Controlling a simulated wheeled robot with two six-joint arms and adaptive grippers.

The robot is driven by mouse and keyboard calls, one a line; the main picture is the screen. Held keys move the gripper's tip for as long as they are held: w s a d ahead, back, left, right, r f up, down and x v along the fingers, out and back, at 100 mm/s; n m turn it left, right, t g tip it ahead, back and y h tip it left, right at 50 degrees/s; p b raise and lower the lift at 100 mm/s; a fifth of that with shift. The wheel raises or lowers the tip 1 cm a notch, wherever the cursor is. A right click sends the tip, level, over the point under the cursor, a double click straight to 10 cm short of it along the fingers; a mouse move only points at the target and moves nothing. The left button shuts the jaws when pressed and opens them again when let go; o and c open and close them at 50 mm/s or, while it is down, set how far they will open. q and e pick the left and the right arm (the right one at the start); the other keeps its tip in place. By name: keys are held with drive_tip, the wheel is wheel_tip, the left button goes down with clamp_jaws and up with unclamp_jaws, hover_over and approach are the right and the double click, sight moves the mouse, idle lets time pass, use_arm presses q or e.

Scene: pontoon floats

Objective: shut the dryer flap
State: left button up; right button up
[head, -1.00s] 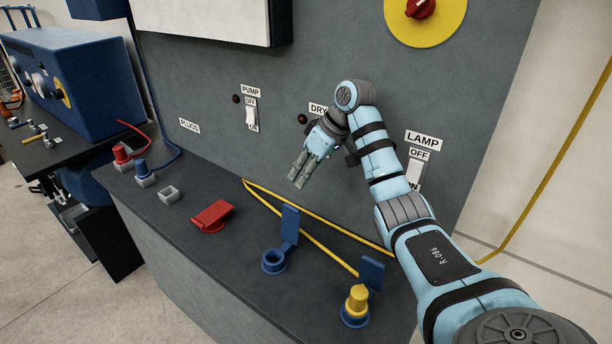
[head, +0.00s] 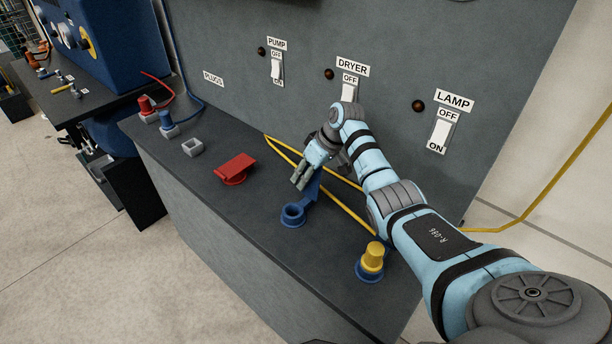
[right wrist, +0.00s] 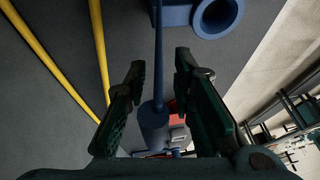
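The blue flap (head: 313,188) stands raised on the hinge of the blue socket (head: 293,215), below the DRYER label (head: 352,67). The socket's round mouth is uncovered. My right gripper (head: 300,178) is at the raised flap and partly covers it in the head view. In the right wrist view the gripper (right wrist: 158,85) is open, and the flap (right wrist: 158,50) shows nearly edge-on between its fingers, with gaps on both sides. The socket ring (right wrist: 217,14) shows at the top there. My left gripper is not in view.
A red closed flap (head: 235,167) lies to the left on the dark bench top (head: 225,205). A yellow plug (head: 372,257) stands in a blue socket to the right. Yellow cable (head: 345,219) runs behind the blue socket. The switch panel (head: 390,60) rises behind.

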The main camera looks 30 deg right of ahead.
drive_tip(key=shift+c, duration=0.4)
clamp_jaws()
